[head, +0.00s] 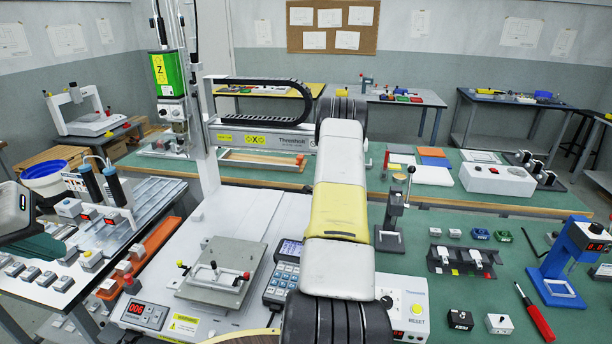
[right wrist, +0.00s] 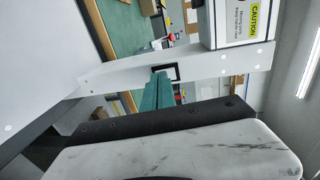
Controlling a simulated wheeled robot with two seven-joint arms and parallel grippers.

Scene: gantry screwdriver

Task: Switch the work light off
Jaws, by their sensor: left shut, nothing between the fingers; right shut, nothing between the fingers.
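No lamp that I can name surely as the work light shows in the head view. In the right wrist view a black-framed rectangle (right wrist: 174,72), possibly a switch, sits on a white metal beam (right wrist: 120,74). My right gripper's teal fingers (right wrist: 158,84) are shut and empty, their tips at or close beside this frame; I cannot tell whether they touch. In the head view my right arm crosses the middle and hides its gripper. My left gripper (head: 48,248) is at the left edge, teal fingers shut and empty, above the left bench.
The gantry beam (head: 262,138) and green Z unit (head: 170,72) stand behind the white base plate (head: 235,215). A caution-labelled box (right wrist: 242,22) adjoins the beam near my right gripper. A black press (head: 392,205) and blue stand (head: 565,265) stand on the green bench at right.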

